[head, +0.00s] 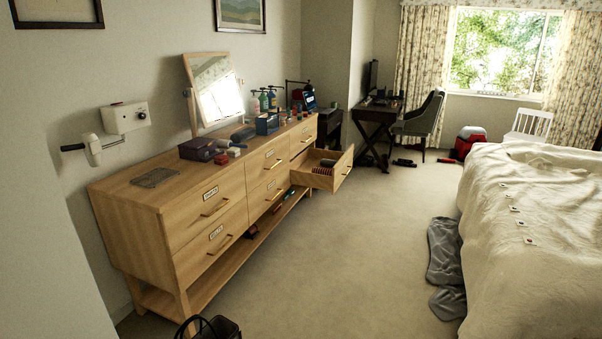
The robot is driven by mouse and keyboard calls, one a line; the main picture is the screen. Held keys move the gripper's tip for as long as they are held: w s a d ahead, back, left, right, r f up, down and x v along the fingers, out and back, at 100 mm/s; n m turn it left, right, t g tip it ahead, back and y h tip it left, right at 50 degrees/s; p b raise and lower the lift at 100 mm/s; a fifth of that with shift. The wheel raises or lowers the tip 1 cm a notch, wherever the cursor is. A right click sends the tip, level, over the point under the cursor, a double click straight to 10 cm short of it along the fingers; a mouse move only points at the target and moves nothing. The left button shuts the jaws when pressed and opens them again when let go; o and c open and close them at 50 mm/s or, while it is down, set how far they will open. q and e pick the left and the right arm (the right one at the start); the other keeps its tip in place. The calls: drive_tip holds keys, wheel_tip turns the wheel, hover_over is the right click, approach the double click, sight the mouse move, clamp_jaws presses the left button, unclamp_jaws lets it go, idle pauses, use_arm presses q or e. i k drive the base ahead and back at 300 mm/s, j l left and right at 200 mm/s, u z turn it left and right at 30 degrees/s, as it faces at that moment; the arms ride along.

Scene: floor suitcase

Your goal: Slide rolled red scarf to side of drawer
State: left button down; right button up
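The wooden dresser (215,180) runs along the left wall. One upper drawer (343,170) at its far end is pulled open. Inside it, small reddish-brown items (322,171) sit close together at the near side, and a dark item (328,162) lies behind them. They are too small to tell whether one is the rolled red scarf. Neither of my grippers is in view.
The dresser top holds a mirror (214,88), a dark box (197,149) and several bottles. The bed (535,230) stands at the right, with grey cloth (445,255) beside it. A black bag (222,328) is at the bottom edge. The carpet (345,260) between is clear.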

sight(315, 169)
drive_tip(key=i+l+z, duration=0.2)
drive_tip(key=i+z, duration=0.2)
drive_tip(key=i, duration=0.8)
drive_tip(key=i+j+z, duration=0.15)
drive_tip(key=i+z, duration=0.25)
drive_tip(key=i, duration=0.75)
drive_tip(key=i+u, duration=0.15)
drive_tip(key=i, duration=0.45)
drive_tip(key=i+u, duration=0.15)
drive_tip(key=i, duration=0.45)
drive_tip(key=i+u, duration=0.15)
drive_tip(key=i, duration=0.45)
drive_tip(key=i+l+u, duration=0.1)
drive_tip(key=i, duration=0.5)
drive_tip(key=i+j, duration=0.15)
drive_tip(key=i, duration=1.3)
